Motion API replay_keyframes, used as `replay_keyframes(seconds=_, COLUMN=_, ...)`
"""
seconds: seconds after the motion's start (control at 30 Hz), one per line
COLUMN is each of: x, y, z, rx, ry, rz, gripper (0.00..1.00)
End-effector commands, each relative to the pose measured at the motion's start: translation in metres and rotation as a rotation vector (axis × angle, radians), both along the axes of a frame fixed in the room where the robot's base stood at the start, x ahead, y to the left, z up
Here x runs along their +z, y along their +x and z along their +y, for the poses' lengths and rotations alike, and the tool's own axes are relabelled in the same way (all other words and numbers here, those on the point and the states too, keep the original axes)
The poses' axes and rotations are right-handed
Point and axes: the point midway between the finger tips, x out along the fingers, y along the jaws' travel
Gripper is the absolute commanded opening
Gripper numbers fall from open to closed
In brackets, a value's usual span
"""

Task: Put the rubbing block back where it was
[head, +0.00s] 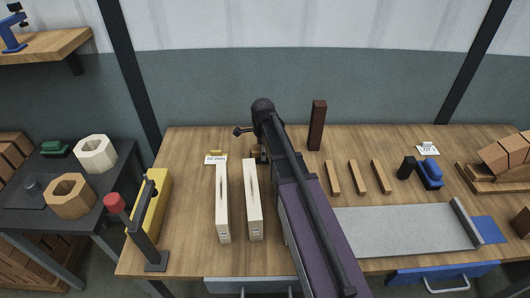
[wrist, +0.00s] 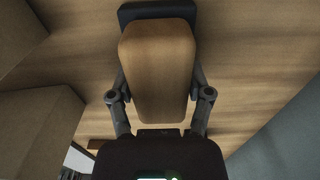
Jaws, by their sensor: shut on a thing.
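The rubbing block (wrist: 158,72), a tan, round-cornered block with a dark layer at its far end, is between the two fingers of my gripper (wrist: 160,92) in the wrist view. My gripper is shut on it, over a wooden surface. In the head view my gripper (head: 260,157) is low at the back of the bench, just beyond the two pale bars. My arm hides much of it there, and I cannot tell whether the block touches the bench. A small white label card (head: 215,160) lies left of my gripper, with a small yellow thing (head: 216,152) behind it.
Two pale bars (head: 222,205) lie in front of my gripper. A dark upright block (head: 317,125) stands to its right, then several wooden strips (head: 354,177), a blue tool (head: 430,174) and a grey plate (head: 400,228). A yellow block (head: 152,205) is at the left. The back left bench is clear.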

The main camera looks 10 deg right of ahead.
Motion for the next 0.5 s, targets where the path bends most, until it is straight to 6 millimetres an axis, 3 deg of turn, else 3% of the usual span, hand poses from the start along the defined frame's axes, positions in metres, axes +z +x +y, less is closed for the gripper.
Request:
replay_keyframes(seconds=0.23, x=-0.0043, y=0.0000, z=-0.0002, rx=0.000, ry=0.000, rz=0.000, gripper=0.21)
replay_keyframes(seconds=0.27, x=-0.0031, y=0.0000, z=-0.0002, rx=0.000, ry=0.000, rz=0.000, gripper=0.74)
replay_keyframes(seconds=0.3, x=-0.0028, y=0.0000, z=-0.0002, rx=0.000, ry=0.000, rz=0.000, gripper=0.86)
replay_keyframes(seconds=0.37, x=-0.0028, y=-0.0001, z=-0.0003, rx=0.000, ry=0.000, rz=0.000, gripper=1.00)
replay_keyframes(seconds=0.5, x=-0.0028, y=0.0000, z=-0.0003, rx=0.000, ry=0.000, rz=0.000, gripper=1.00)
